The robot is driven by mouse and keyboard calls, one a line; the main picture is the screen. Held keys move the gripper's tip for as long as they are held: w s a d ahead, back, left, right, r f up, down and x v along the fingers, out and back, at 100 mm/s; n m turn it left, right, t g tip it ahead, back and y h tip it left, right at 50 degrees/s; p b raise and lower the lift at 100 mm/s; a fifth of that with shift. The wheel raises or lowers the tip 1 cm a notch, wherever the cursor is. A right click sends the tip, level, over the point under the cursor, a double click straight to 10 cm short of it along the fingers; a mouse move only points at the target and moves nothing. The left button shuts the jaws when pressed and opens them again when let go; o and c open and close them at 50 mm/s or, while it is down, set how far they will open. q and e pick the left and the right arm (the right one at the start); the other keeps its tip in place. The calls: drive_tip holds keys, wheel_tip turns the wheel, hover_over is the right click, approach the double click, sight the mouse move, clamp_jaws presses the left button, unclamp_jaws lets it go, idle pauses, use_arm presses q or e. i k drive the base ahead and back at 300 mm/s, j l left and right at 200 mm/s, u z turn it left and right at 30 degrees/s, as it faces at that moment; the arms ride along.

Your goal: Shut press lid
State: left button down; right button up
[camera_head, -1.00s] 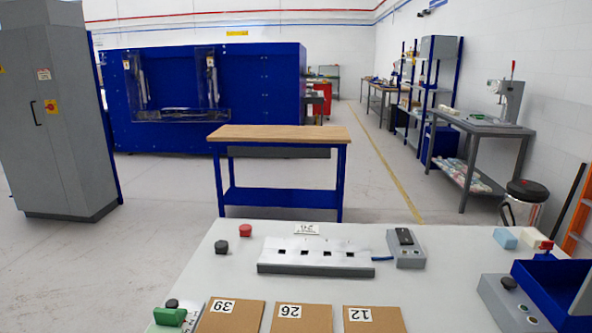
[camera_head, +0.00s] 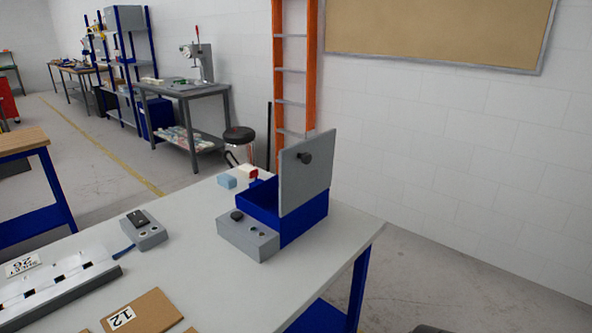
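The press is a blue box (camera_head: 303,222) near the right end of the white table. A grey control box (camera_head: 247,236) with a black knob and small buttons sits at the front left of the blue box. The inside of the blue box is mostly hidden by its walls and the lid. Neither of my grippers shows in this view.
A grey switch box (camera_head: 144,230), a white strip fixture (camera_head: 55,287) and a brown board marked 12 (camera_head: 143,312) lie to the left. The table (camera_head: 190,235) is clear between them and the press.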

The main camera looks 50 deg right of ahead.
sight(314, 170)
drive_tip(key=z, duration=1.65)
